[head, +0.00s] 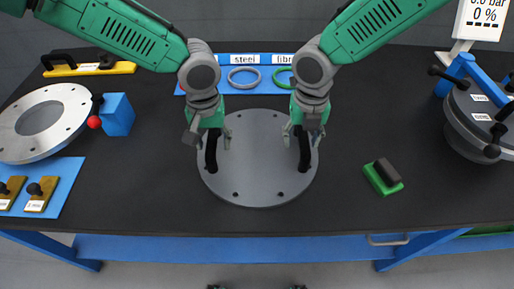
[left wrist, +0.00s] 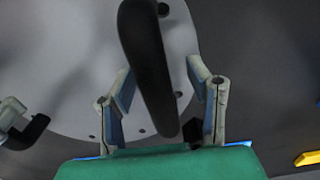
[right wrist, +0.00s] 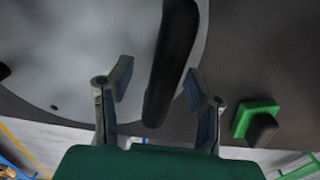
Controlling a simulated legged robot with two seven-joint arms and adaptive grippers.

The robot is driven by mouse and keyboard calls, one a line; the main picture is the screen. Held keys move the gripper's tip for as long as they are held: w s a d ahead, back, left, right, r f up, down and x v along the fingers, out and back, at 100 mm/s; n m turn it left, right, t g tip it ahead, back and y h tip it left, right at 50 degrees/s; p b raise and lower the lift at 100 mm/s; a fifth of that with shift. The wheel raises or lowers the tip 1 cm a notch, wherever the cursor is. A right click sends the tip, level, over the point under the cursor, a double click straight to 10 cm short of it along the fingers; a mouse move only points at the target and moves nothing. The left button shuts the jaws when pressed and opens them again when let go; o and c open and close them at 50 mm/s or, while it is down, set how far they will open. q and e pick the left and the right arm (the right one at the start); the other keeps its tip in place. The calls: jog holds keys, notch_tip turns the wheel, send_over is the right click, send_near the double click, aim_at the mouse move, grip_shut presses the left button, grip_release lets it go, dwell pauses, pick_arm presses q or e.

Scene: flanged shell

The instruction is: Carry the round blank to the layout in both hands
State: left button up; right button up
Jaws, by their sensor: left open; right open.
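The round blank (head: 258,178) is a flat grey disc with small holes near its rim and two black upright handles. It lies on the dark table below both grippers. My left gripper (head: 207,142) is open at the blank's left handle (head: 211,155); in the left wrist view that handle (left wrist: 148,65) passes between the spread fingers. My right gripper (head: 304,136) is open at the right handle (head: 304,152); in the right wrist view the handle (right wrist: 172,65) stands between its fingers. I cannot tell which thing in view is the layout.
Behind the blank, a blue board labelled "steel" holds a grey ring (head: 244,77) and a green ring. At left are a flanged ring (head: 42,122) and a blue block (head: 117,114). A green-based black block (head: 383,176) and a clamped vessel (head: 480,120) are at right.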

aim_at(213, 133)
jog(key=shift+d, duration=0.1)
pick_arm(q)
jog(key=shift+d, duration=0.1)
grip_shut()
pick_arm(e)
grip_shut()
